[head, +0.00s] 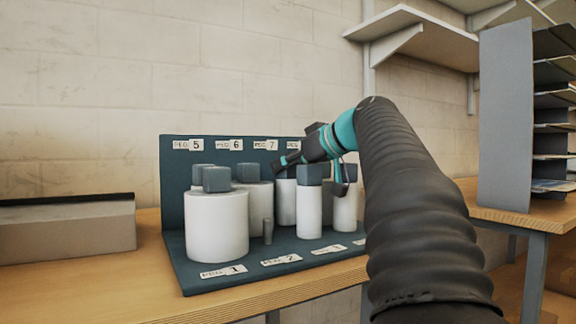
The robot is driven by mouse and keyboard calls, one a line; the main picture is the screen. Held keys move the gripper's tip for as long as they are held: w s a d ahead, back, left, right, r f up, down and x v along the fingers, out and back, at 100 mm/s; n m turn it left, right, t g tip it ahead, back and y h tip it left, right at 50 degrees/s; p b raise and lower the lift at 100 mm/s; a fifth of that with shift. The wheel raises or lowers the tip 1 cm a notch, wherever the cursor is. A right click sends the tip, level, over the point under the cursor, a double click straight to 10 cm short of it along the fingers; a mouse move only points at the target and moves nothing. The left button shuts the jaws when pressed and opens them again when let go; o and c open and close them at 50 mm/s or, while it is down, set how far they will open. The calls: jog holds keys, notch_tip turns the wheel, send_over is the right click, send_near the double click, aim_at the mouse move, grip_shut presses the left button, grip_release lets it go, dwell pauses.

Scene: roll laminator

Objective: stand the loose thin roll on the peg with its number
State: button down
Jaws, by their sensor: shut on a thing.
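A dark rack (173,190) carries white rolls with grey blocks on top. A bare grey peg (268,231) stands behind the label PEG 2 (282,259). A thin roll (309,212) stands upright behind the third front label. Another thin roll (345,212) is upright to its right, behind the fourth. My gripper (311,176) is among the blocks at the right of the rack, shut on a thin roll. Which one it holds is unclear, as its fingers overlap several blocks. The number on the held roll is not readable.
A wide roll (217,228) stands at PEG 1, left of the bare peg. PEG 8's place is hidden. A grey box (65,232) lies to the left. A paper sorter (505,115) stands to the right; a shelf (420,35) hangs above.

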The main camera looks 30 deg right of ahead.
jog(key=shift+f, duration=0.1)
jog(key=c, duration=0.6)
grip_release()
jog(key=shift+r+p, duration=3.65)
jog(key=shift+r, duration=0.4)
